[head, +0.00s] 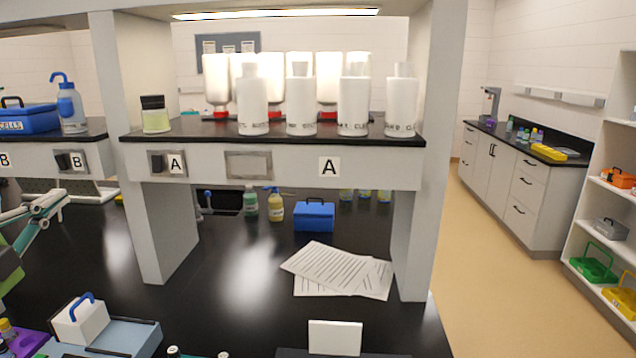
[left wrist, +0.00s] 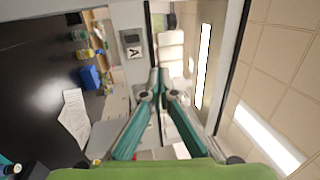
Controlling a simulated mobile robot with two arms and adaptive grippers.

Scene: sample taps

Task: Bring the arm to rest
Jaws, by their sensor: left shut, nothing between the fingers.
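My left gripper (head: 58,203) shows at the left edge of the head view, raised above the black bench. Its teal-and-grey fingers point up and to the right, and part of its green body shows behind them. In the left wrist view my left gripper (left wrist: 160,75) has its fingertips together with nothing between them. Both fingers are clear of any object there. My right gripper is in neither view.
The black bench (head: 235,300) holds papers (head: 335,270), a blue box (head: 314,215) and a white box with a blue handle (head: 80,320). A shelf (head: 290,160) with several white bottles stands above, on posts. Open floor lies at right.

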